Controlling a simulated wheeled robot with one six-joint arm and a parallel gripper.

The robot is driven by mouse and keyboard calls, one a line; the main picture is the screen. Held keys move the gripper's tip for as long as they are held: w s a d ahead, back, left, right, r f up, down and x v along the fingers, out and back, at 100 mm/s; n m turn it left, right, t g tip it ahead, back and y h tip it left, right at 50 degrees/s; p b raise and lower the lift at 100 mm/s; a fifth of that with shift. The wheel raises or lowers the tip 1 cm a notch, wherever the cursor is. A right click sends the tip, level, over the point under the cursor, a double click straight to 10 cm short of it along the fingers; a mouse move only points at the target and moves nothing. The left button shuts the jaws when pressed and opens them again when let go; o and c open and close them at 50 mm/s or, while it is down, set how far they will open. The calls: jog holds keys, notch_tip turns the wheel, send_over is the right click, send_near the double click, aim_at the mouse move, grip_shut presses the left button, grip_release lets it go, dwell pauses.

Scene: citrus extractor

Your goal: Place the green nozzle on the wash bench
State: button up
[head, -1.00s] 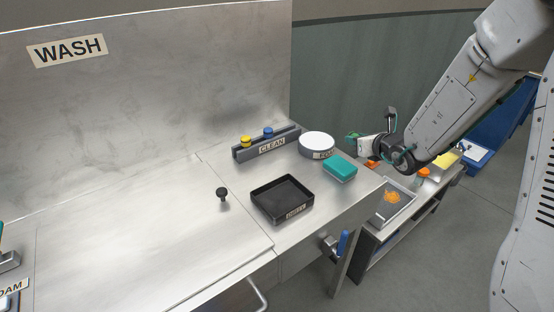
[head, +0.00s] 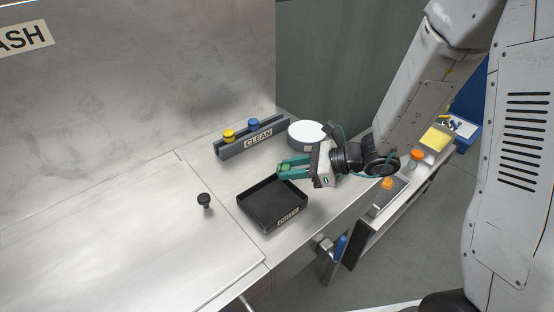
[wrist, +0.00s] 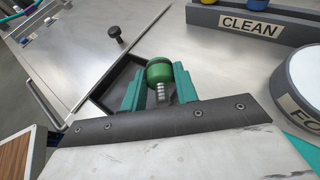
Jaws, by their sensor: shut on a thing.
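The green nozzle (wrist: 159,72) is between the teal fingers of my gripper (wrist: 160,85) in the wrist view, its ribbed metal stem pointing back toward the wrist. My gripper (head: 293,168) is shut on it. In the head view the nozzle is mostly hidden by the fingers. They are over the back right edge of the black tray (head: 247,208), above the bench; the exact height is hard to tell. The wash bench (head: 110,240) is a bare metal top, with a cut-off WASH sign (head: 22,38) on the wall behind it.
A dark rack labelled CLEAN (head: 226,150), with a yellow and a blue nozzle, stands behind the tray. A round white-topped container (head: 306,134) is beside my wrist. A black knob (head: 205,199) stands left of the tray. The bench's left part is clear.

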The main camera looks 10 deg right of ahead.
jog(key=shift+s+a+f+n+g, duration=0.1)
jog(key=shift+s+a+n+g, duration=0.2)
jog(key=shift+s, duration=0.3)
jog(key=shift+s+a+n+g, duration=0.2)
jog(key=shift+s+g, duration=0.2)
jog(key=shift+s, duration=0.15)
jog(key=shift+w+a, duration=0.15)
jog(key=shift+w, duration=0.05)
send_over(264, 160)
jog(key=shift+f, duration=2.55)
jog(key=shift+s+f, duration=0.1)
jog(key=shift+f, duration=0.15)
jog(key=o, duration=1.1)
jog(key=shift+c, duration=0.2)
jog(key=shift+s+f, duration=0.1)
